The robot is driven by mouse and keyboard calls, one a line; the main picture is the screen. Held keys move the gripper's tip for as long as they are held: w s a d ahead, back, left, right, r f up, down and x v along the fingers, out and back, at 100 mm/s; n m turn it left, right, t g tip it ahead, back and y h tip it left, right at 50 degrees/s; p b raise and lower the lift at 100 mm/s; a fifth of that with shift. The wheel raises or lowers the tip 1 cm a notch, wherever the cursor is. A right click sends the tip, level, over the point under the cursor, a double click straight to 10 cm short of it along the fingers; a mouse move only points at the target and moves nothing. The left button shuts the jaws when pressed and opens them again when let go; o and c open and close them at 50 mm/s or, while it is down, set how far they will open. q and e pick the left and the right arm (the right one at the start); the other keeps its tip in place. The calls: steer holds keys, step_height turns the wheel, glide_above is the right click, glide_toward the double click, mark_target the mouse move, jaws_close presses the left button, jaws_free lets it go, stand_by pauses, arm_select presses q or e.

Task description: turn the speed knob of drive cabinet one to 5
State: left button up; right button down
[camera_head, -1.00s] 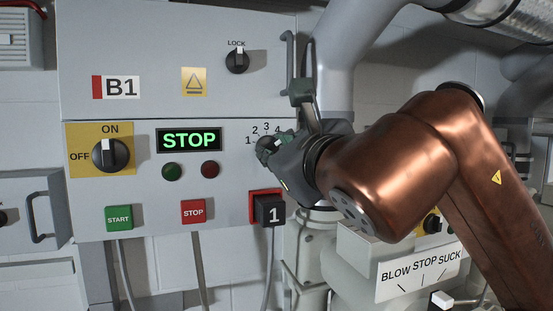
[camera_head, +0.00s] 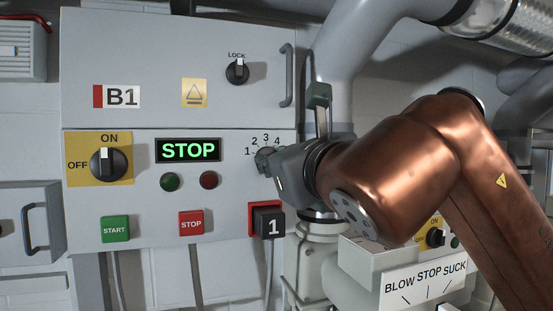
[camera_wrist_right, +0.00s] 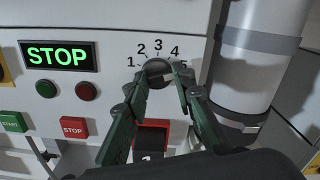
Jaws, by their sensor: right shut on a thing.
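Drive cabinet one (camera_head: 225,85) is the grey box with a B1 label and a block marked 1 (camera_head: 273,224). Its speed knob (camera_wrist_right: 157,66) is dark and round, with numbers 1 to 5 in an arc around it. My right gripper (camera_wrist_right: 162,80) is shut on the speed knob, one finger at each side, and it also shows in the head view (camera_head: 268,161). The knob's pointer is hard to make out. In the head view the gripper hides most of the knob and the 5. My left gripper is not in view.
The green STOP display (camera_head: 188,150), two round lamps, the START button (camera_head: 115,229) and red STOP button (camera_head: 191,223) lie left of the knob. The ON/OFF switch (camera_head: 108,164) is further left. A large pipe (camera_wrist_right: 255,60) stands close right of the cabinet.

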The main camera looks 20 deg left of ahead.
steer(key=c, duration=2)
jaws_free()
steer(key=shift+d+r, duration=0.1)
steer(key=shift+r, duration=0.1)
steer(key=o, duration=0.4)
steer(key=shift+w+f, duration=0.15)
steer(key=v, duration=1.2)
